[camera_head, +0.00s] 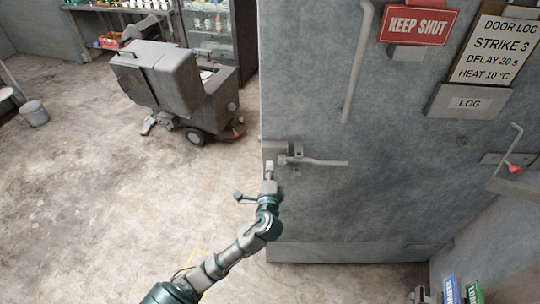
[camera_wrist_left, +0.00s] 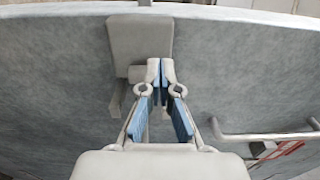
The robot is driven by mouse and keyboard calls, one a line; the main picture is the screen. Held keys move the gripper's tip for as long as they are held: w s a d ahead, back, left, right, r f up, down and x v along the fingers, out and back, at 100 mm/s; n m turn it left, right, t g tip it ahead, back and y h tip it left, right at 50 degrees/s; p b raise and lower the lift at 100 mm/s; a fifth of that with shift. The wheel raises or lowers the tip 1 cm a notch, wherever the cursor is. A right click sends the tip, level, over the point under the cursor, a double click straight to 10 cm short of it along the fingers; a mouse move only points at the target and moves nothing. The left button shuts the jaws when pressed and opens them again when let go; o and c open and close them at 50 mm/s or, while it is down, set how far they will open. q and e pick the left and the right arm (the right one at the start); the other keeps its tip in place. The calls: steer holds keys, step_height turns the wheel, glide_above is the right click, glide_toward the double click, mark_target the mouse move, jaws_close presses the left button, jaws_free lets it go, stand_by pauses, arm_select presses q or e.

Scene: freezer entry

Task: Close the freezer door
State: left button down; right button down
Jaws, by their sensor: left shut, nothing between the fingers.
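The grey freezer door (camera_head: 400,200) fills the right half of the head view, and its surface also spans the left wrist view (camera_wrist_left: 240,70). Its left edge stands free, with open floor and the room visible beyond it. A latch plate (camera_head: 272,150) with a lever handle (camera_head: 320,162) sits near that edge; the plate also shows in the left wrist view (camera_wrist_left: 140,45). My left gripper (camera_head: 268,168) is shut and empty, its fingertips just in front of the plate's lower part. The wrist view shows the fingertips (camera_wrist_left: 160,70) together; contact cannot be told. My right gripper is out of view.
A long vertical pull bar (camera_head: 356,65), a red KEEP SHUT sign (camera_head: 418,23) and a log board (camera_head: 493,50) are on the door. A grey floor-cleaning machine (camera_head: 165,75) and a bucket (camera_head: 34,113) stand to the left. The floor between is clear.

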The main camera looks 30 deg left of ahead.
mark_target(270, 151)
arm_select(q)
steer(key=x, duration=0.4)
steer(key=shift+w+a+p, duration=0.2)
steer(key=shift+a+p, duration=0.05)
steer(key=shift+p, duration=0.1)
steer(key=shift+w+a, duration=0.1)
steer(key=shift+w, duration=0.45)
steer(key=shift+a, duration=0.1)
